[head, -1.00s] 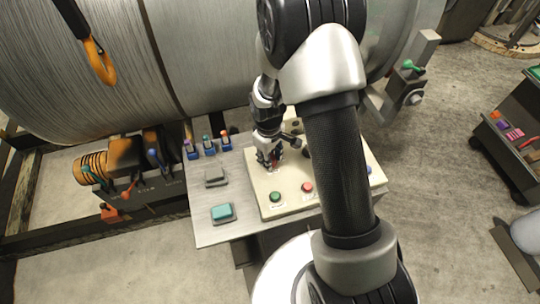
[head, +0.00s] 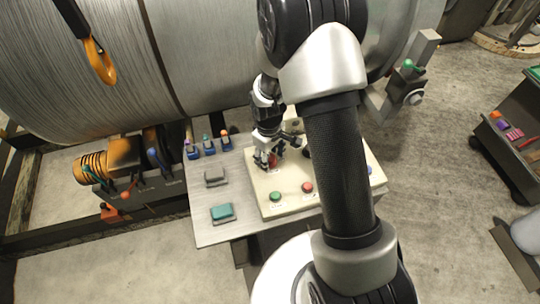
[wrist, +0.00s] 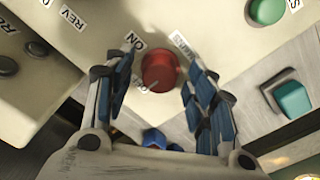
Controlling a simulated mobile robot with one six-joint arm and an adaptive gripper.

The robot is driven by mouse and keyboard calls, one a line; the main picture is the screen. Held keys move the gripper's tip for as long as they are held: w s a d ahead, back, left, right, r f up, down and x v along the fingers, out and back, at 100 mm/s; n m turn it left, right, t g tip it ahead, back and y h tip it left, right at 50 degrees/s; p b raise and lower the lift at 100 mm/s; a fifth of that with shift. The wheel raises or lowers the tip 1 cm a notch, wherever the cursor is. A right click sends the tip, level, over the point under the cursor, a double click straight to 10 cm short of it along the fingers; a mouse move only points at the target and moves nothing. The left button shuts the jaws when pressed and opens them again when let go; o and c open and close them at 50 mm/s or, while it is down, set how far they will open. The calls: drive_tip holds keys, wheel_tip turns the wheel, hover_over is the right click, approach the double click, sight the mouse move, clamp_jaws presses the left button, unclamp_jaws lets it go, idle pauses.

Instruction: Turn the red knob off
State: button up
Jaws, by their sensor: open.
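The red knob (wrist: 161,72) sits on the cream control panel (wrist: 150,20), beside an "ON" label and a second label too small to read. In the wrist view it lies between the tips of my gripper (wrist: 160,90), which is open with a blue-padded finger on each side and a gap to the knob. In the head view my gripper (head: 266,160) is low over the panel's upper left part. The red knob (head: 273,160) is partly hidden there by the fingers.
A green button (head: 276,197) and a red button (head: 307,188) stand near the panel's front edge. A teal switch (head: 222,212) and a grey switch (head: 215,177) are on the metal table to the left. A large cable drum (head: 210,50) rises close behind.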

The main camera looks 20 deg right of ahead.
wheel_tip(320, 180, up, 12)
drive_tip(key=shift+s+a+f, duration=0.15)
drive_tip(key=shift+a, duration=0.05)
idle(0.5)
